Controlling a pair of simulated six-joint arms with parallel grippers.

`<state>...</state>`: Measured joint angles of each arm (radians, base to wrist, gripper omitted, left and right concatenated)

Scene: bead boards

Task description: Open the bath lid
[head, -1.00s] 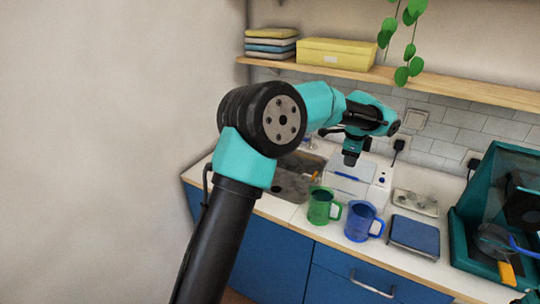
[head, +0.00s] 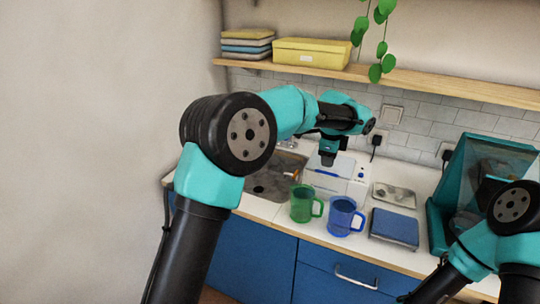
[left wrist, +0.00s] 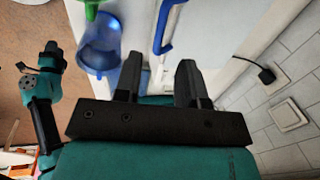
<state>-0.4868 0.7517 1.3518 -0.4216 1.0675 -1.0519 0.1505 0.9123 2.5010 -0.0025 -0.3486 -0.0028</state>
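The bath (head: 349,187) is a white box at the back of the counter, with a pale lid (head: 325,180) that looks closed. A blue bar handle (head: 326,172) lies across the lid's front; it also shows in the left wrist view (left wrist: 164,30). My left gripper (head: 327,160) hangs just above the lid, pointing down. In the left wrist view its two fingers (left wrist: 158,78) are apart with nothing between them, and the handle lies beyond them. My right arm shows at the lower right of the head view, but its gripper is not clearly visible.
A green mug (head: 301,205) and a blue mug (head: 340,216) stand in front of the bath. A blue-topped scale (head: 394,227) and a grey tray (head: 394,195) lie to its right. A sink (head: 275,178) is left. A teal machine (head: 462,165) and wall plugs stand near.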

